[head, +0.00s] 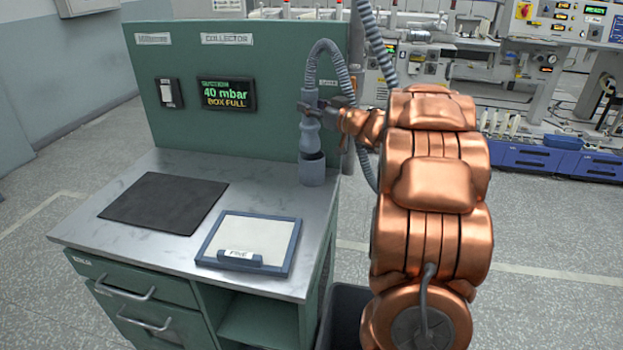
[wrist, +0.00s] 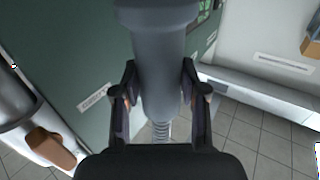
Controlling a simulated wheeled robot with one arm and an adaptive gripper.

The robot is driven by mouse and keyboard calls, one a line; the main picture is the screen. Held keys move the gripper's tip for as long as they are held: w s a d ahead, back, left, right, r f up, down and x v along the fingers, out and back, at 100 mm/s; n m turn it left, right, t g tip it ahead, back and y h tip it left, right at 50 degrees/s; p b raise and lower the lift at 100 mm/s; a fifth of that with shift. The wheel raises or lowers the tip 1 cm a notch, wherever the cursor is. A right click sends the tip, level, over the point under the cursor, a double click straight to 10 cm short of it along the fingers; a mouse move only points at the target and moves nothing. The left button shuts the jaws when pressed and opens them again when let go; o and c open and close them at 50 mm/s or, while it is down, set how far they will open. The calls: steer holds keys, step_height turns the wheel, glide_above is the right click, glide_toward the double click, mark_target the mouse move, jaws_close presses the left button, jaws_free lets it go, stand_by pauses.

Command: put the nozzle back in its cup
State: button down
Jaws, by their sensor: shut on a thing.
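The grey-blue nozzle (head: 310,130) stands roughly upright at the back right of the bench, with its ribbed hose (head: 341,75) arching from its top. My gripper (head: 326,108) is shut on the nozzle's upper body from the right. In the wrist view the nozzle (wrist: 162,60) lies between the two fingers of my gripper (wrist: 160,97). The cup (head: 312,172) is directly below the nozzle at the bench's back right corner. The nozzle's lower end is at the cup's mouth; I cannot tell how far inside it is.
The steel bench top (head: 150,252) holds a dark mat (head: 163,203) and a blue-framed tray (head: 240,270) labelled FINE. A green panel (head: 240,130) with a switch (head: 168,93) and a lit display (head: 227,94) reading "40 mbar BOX FULL" stands behind. A dark bin (head: 345,310) is on the floor to the right.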

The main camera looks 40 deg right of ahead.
mark_target(316, 141)
steer(key=shift+s+d+f, duration=0.15)
steer(key=shift+s+f, duration=0.05)
step_height(316, 141, down, 10)
steer(key=shift+r, duration=0.1)
stand_by(0.3)
steer(key=c, duration=0.6)
jaws_free()
steer(key=shift+c, duration=0.2)
steer(key=s+d+b, duration=0.1)
steer(key=s, duration=1.1)
steer(key=shift+d, duration=0.35)
